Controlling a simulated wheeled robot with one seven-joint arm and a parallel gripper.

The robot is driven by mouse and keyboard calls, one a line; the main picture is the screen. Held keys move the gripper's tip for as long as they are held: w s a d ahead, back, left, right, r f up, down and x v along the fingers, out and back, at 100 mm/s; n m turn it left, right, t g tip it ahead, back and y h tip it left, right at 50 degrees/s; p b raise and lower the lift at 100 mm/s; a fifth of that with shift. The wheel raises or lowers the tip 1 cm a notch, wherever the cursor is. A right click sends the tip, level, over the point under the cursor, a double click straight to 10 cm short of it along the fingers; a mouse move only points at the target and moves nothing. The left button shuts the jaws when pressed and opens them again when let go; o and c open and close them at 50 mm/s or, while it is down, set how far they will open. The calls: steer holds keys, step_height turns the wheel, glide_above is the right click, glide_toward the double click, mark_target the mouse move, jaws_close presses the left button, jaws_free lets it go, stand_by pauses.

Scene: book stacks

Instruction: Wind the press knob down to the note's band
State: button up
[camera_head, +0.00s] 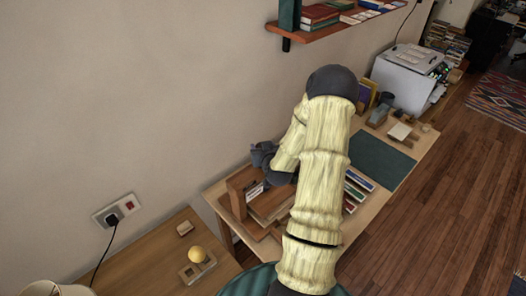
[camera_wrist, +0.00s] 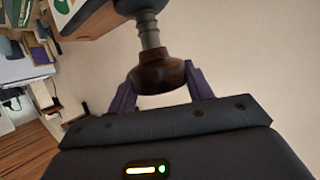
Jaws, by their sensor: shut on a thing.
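The wooden press (camera_head: 236,200) stands on the table by the wall, partly hidden behind my arm. In the wrist view, its dark brown round knob (camera_wrist: 160,76) sits at the end of a grey threaded screw (camera_wrist: 149,34) that runs into a wooden beam (camera_wrist: 100,20). My gripper (camera_wrist: 162,88) is shut on the knob, with one purple finger on each side. In the head view, my gripper (camera_head: 262,156) is at the top of the press. A small pale label (camera_head: 254,191) shows on the press; its markings are too small to read. I cannot make out a note.
A dark green mat (camera_head: 382,160) lies on the table to the right, with several coloured books (camera_head: 357,185) beside it. A shelf (camera_head: 325,29) with books hangs above. A nearer table holds a yellow ball (camera_head: 197,254). The wall is close behind the press.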

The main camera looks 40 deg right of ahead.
steer(key=shift+a+f+m+h+b, duration=0.1)
steer(key=shift+m+h+b, duration=0.3)
steer(key=shift+h+b, duration=0.15)
steer(key=shift+m+g+h, duration=0.25)
steer(key=shift+m+g, duration=0.05)
steer(key=o, duration=1)
steer(key=shift+c, duration=0.2)
